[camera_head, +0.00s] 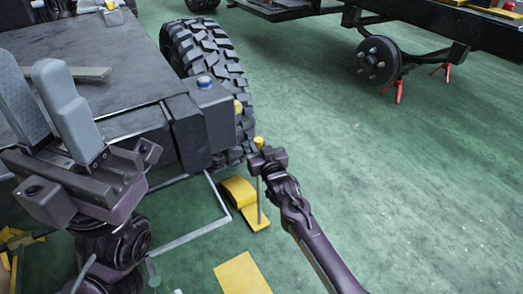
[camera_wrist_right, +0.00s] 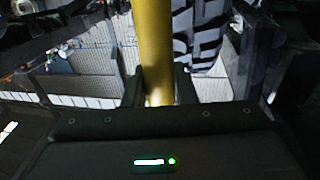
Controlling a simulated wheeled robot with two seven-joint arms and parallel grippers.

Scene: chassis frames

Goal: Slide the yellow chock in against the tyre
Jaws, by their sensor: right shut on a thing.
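The yellow chock (camera_head: 238,192) sits on the green floor, just on the near side of the big black tyre (camera_head: 208,50). A small gap seems to show between chock and tyre. A thin upright handle (camera_head: 260,202) with a yellow top rises from the chock. My right gripper (camera_head: 266,158) is shut on the handle's yellow top; in the right wrist view the yellow bar (camera_wrist_right: 156,50) stands between the fingers. Tyre tread (camera_wrist_right: 202,35) shows behind it. My left gripper (camera_head: 42,95) is at the left, over the dark chassis deck, its grey fingers apart and empty.
A dark box with a blue cap (camera_head: 205,82) juts from the chassis beside the tyre. A grey tube frame (camera_head: 190,237) runs low near the chock. A yellow floor patch (camera_head: 242,272) lies nearer me. The floor to the right is clear, up to another chassis on red stands (camera_head: 398,92).

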